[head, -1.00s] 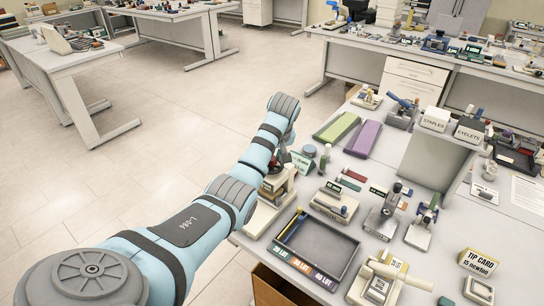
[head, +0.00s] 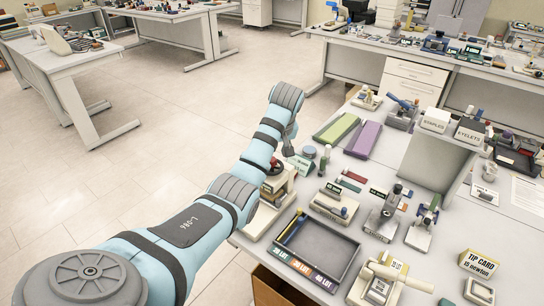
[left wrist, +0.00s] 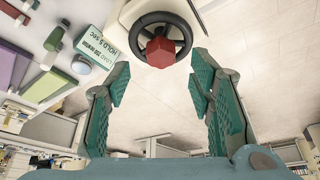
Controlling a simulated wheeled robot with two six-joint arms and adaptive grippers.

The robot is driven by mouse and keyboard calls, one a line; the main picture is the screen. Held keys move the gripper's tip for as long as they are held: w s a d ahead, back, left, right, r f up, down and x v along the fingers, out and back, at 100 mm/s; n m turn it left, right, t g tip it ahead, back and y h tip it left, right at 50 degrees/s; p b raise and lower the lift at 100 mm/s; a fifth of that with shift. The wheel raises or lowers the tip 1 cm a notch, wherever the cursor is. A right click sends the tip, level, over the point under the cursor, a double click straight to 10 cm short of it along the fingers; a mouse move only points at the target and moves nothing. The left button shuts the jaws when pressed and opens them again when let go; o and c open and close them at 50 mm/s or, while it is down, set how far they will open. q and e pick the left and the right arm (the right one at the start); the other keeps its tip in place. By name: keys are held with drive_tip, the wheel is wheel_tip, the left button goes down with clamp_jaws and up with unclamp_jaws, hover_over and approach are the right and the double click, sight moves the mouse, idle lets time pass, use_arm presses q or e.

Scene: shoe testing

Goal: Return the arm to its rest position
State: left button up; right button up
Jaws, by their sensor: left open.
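My left arm reaches in from the left in the head view, over the near edge of the bench (head: 452,275). My left gripper is mostly hidden behind the wrist in that view. In the left wrist view my left gripper (left wrist: 156,88) is open, with nothing between its green-padded fingers. Beyond the fingertips is a black handwheel (left wrist: 184,35) with a red hex hub (left wrist: 160,52). The wheel sits on a cream press, which shows in the head view (head: 268,212) beside my forearm. My right gripper is in neither view.
Open floor (head: 150,150) lies left of the bench.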

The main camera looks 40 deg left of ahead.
use_arm(q)
drive_tip(key=v, duration=0.4)
